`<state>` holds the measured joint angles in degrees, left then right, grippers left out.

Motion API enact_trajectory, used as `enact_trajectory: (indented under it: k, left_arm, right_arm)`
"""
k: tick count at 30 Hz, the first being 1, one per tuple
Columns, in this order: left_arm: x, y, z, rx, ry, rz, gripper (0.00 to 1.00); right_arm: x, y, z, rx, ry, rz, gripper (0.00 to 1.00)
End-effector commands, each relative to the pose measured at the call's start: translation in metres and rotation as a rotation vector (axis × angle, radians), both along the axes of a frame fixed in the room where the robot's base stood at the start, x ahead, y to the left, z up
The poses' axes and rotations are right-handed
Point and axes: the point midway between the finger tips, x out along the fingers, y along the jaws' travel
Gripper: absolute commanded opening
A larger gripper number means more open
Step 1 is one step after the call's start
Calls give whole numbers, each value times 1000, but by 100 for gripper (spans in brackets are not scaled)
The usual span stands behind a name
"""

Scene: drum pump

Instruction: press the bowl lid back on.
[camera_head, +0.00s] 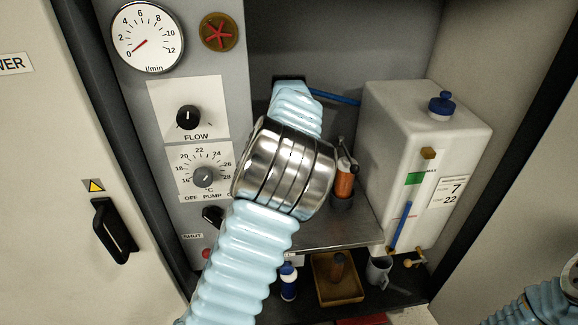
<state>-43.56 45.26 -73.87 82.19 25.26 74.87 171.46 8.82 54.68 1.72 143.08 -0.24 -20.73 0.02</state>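I cannot make out a bowl lid for certain. An orange-brown cylinder (344,186) stands upright on the metal shelf, in a dark cup-like base, with small metal fittings at its top; my arm partly hides it.
A white tank (405,150) with a blue cap (442,103) stands at the right. The left panel carries a gauge (148,37), a red valve wheel (218,34) and a flow knob (188,117). A small bottle (288,281) and a grey mug (378,270) flank the tray.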

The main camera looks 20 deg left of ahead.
Motion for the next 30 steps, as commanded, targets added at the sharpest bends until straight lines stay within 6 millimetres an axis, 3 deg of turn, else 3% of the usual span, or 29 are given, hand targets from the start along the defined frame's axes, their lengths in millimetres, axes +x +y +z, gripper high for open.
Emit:
enact_trajectory:
  k: [30]
  left_arm:
    - [0,0,-3,0,-1,0,45]
  right_arm:
    - [0,0,8,0,0,0,100]
